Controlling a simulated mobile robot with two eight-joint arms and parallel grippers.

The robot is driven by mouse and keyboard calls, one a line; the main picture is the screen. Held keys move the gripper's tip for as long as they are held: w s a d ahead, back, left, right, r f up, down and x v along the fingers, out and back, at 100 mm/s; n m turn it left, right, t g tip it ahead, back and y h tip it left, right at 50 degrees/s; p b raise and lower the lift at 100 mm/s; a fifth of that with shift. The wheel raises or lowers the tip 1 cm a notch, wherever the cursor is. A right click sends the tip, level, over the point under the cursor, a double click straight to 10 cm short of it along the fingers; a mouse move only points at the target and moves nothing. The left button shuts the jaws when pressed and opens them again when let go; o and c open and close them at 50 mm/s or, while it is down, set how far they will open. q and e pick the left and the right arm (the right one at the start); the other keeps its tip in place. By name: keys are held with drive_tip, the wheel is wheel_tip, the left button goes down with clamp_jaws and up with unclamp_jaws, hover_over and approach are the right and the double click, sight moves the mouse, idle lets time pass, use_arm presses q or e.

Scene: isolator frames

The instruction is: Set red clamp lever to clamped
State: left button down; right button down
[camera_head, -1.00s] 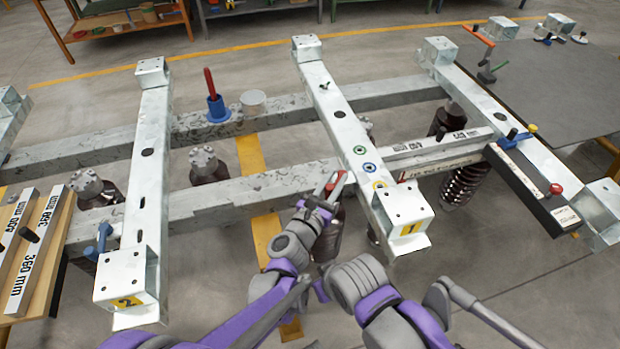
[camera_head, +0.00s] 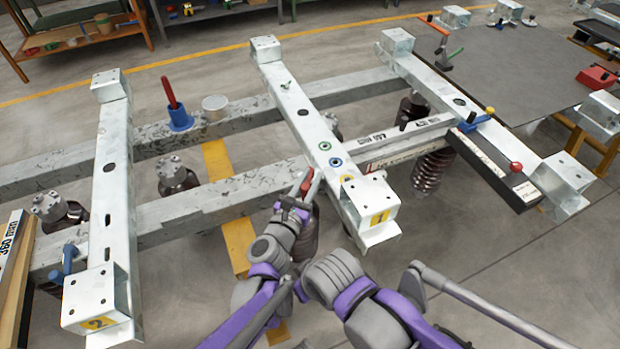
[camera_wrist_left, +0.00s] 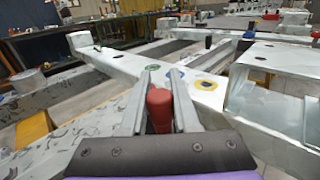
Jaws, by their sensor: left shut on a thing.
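The red clamp lever (camera_head: 305,184) is at the near long beam, beside the near end of the middle crossbeam (camera_head: 318,135). My left gripper (camera_head: 310,181) is shut on it. In the left wrist view the red lever (camera_wrist_left: 159,108) stands between the two grey fingers (camera_wrist_left: 165,92). The fingers and wrist hide the lever's base and pivot. I cannot tell whether it is clamped. My right gripper is not in view.
A blue holder (camera_head: 181,119) with an upright red handle stands on the far long beam. A blue lever (camera_head: 68,260) is by the left crossbeam (camera_head: 115,180). Orange (camera_head: 440,28) and green (camera_head: 455,53) levers are by the right crossbeam.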

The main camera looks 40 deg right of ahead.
use_arm(q)
drive_tip(key=shift+w+r, duration=0.1)
idle(0.6)
drive_tip(key=c, duration=0.7)
unclamp_jaws()
drive_tip(key=v, duration=1)
drive_tip(key=shift+a, duration=0.4)
